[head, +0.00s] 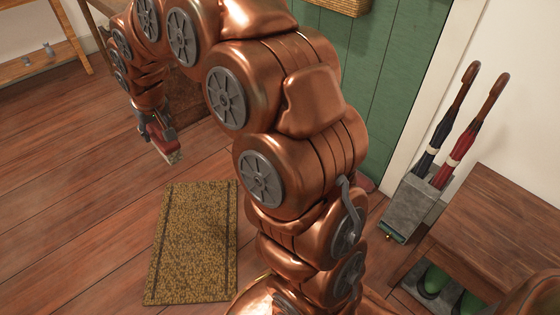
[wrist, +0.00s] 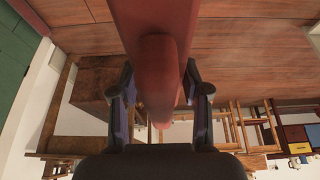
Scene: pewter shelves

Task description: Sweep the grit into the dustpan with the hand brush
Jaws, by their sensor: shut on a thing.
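My gripper (head: 148,128) is at the upper left of the head view, above the wooden floor beyond the doormat. It is shut on the hand brush (head: 160,138), which has a dark red body and pale bristles at its lower end. In the wrist view the brush (wrist: 155,60) runs between the two fingers of my gripper (wrist: 160,95) and up to the top edge. The bristles do not show there. I cannot make out the dustpan or any grit in either view; my arm hides part of the floor.
A brown doormat (head: 192,245) lies in front of my arm. At the right stand a grey umbrella stand (head: 408,208) with two umbrellas and a wooden bench (head: 500,215) over green boots (head: 436,280). A green door (head: 370,75) is behind.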

